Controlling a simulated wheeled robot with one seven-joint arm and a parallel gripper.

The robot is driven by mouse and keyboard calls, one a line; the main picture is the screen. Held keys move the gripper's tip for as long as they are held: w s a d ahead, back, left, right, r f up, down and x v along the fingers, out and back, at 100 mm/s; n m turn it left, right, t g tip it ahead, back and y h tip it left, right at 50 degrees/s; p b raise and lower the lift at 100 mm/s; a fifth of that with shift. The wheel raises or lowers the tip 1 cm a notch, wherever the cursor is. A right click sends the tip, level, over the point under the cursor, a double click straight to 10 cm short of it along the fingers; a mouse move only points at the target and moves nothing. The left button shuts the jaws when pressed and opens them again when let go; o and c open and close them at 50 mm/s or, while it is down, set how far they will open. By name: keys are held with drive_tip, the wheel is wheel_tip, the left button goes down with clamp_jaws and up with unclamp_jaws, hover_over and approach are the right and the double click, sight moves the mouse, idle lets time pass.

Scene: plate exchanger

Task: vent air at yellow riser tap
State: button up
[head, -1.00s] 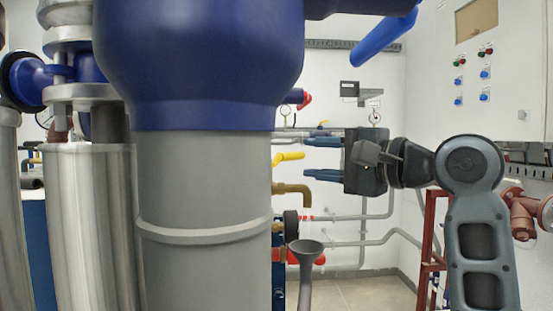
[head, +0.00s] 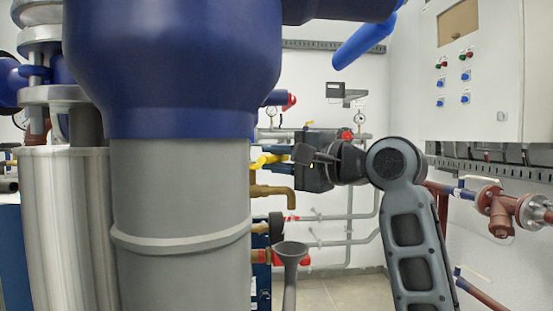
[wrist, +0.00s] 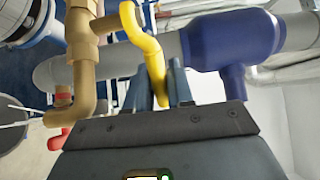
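The yellow tap handle (head: 266,160) sits on a brass riser pipe (head: 273,192), just right of the large grey pipe in the head view. In the wrist view, the curved yellow handle (wrist: 151,50) runs down between my gripper's two blue-grey fingers (wrist: 160,90). My gripper (head: 283,160) is at the handle in the head view, with one finger on each side of it. The fingers look close in on the handle's free end. Their contact is partly hidden by the gripper body. A grey funnel (head: 290,248) stands below the brass outlet.
The large grey pipe (head: 180,190) with its blue upper part fills the left of the head view. A white control cabinet (head: 480,75) hangs at the right, above red-brown piping (head: 497,208). Thin grey pipes run along the back wall. Some floor is clear.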

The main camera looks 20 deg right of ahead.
sight(281, 159)
clamp_jaws()
drive_tip(key=shift+s+h+p, duration=0.1)
drive_tip(key=shift+h+p, duration=0.2)
drive_tip(key=shift+p, duration=0.15)
drive_tip(key=shift+s+r+m+t+h+p, duration=0.15)
drive_tip(key=shift+s+m+t+h+p, duration=0.25)
drive_tip(key=shift+m+h+p, duration=0.45)
drive_tip(key=m+h+p, duration=0.1)
drive_tip(key=s+m+t+h+p, duration=0.1)
drive_tip(key=h+p, duration=0.1)
drive_tip(key=shift+d, duration=0.15)
drive_tip(key=m+h+p, duration=0.1)
drive_tip(key=h, duration=0.1)
drive_tip(key=s+m+h+p, duration=0.1)
drive_tip(key=h, duration=0.1)
drive_tip(key=shift+s, duration=0.1)
drive_tip(key=shift+s+f+m+g+h+b, duration=0.15)
drive_tip(key=shift+s+m+h, duration=0.25)
drive_tip(key=shift+m+h, duration=0.6)
drive_tip(key=shift+s+f+m+g+h+b, duration=0.15)
drive_tip(key=shift+s+m+h, duration=0.35)
drive_tip(key=shift+h, duration=0.75)
drive_tip(key=shift+w+d+m, duration=0.1)
drive_tip(key=shift+m, duration=0.15)
